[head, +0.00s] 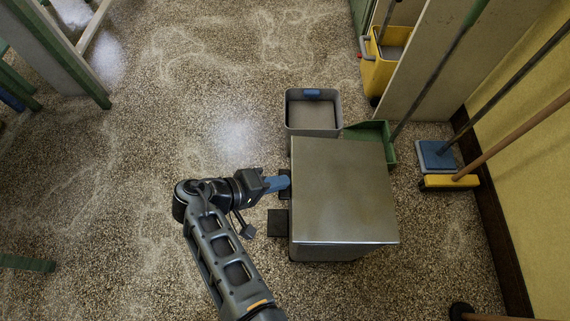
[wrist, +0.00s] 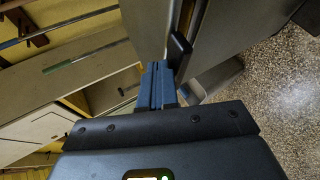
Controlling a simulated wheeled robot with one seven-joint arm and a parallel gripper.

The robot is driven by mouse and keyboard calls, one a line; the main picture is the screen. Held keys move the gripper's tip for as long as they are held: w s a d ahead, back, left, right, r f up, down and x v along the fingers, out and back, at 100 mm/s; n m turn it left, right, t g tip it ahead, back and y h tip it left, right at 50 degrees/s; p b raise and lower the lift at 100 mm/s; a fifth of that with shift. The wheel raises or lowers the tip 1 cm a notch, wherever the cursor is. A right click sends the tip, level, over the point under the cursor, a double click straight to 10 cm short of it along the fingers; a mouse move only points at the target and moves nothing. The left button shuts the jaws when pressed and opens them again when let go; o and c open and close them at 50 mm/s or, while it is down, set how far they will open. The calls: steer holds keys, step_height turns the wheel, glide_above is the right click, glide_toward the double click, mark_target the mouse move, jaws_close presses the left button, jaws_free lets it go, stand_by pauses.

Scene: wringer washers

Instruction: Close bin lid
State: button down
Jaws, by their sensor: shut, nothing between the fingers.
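The metal bin (head: 325,254) stands on the speckled floor, with its flat square lid (head: 343,190) on top. The lid lies level over the body; I cannot tell whether a small gap is left under it. A dark block (head: 278,223) sticks out low on the bin's left side. My gripper (head: 284,183) is shut and empty at the bin's left side, close to a second dark part there. In the wrist view, my blue fingers (wrist: 157,84) are together beside a dark flat part (wrist: 179,52) in front of the metal side (wrist: 215,25). Contact is unclear.
A grey open tub (head: 313,130) and a green dustpan (head: 377,140) stand behind the bin. A yellow mop bucket (head: 383,72) is farther back. Brushes, including a yellow one (head: 449,182), lean at the right wall.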

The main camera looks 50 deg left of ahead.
steer(key=f+b, duration=0.2)
steer(key=f, duration=0.1)
steer(key=f+b, duration=0.1)
steer(key=shift+s+a+f+b, duration=0.2)
steer(key=shift+s+f+b, duration=0.05)
steer(key=shift+s+b, duration=0.1)
